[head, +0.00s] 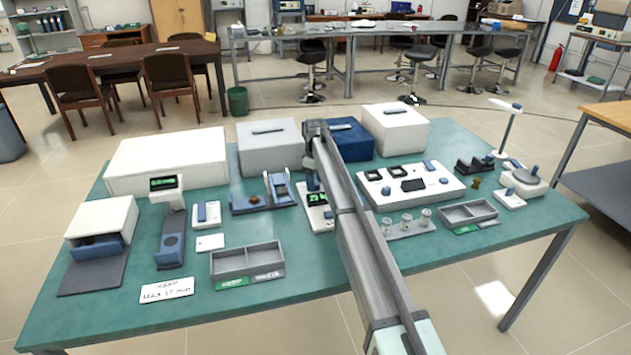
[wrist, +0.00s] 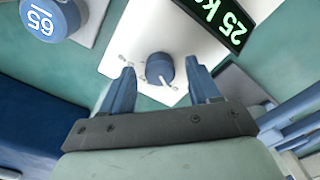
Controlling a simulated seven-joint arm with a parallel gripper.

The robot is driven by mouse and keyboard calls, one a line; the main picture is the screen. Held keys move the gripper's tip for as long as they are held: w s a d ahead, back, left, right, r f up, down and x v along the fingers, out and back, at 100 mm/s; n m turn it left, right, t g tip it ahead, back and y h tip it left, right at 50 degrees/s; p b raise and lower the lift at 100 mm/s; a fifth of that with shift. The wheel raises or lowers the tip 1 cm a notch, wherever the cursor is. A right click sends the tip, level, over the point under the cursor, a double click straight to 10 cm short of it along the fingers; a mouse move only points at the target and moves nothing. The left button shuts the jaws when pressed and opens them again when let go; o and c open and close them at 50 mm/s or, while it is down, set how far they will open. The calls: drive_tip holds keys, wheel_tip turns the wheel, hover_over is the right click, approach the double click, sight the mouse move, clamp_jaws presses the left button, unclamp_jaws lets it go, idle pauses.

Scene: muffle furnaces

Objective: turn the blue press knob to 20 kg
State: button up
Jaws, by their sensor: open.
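My gripper (wrist: 163,78) is open, with one blue finger on each side of the knob in the picture. A gap shows between the knob and each finger. I cannot tell how far the fingertips are above the panel. In the head view the display (head: 318,198) shows beside my arm, which hides the knob.
A blue round part marked 65 (wrist: 48,18) lies at the upper left of the wrist view. In the head view, a grey divided tray (head: 247,272) stands left of my arm, and a white panel with dark parts (head: 440,190) stands right. Boxes line the back.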

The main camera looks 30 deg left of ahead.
drive_tip(key=c, duration=1)
drive_tip(key=shift+c, duration=0.2)
drive_tip(key=m, duration=0.5)
drive_tip(key=shift+m, duration=0.4)
drive_tip(key=m, duration=0.5)
drive_tip(key=shift+m, duration=0.4)
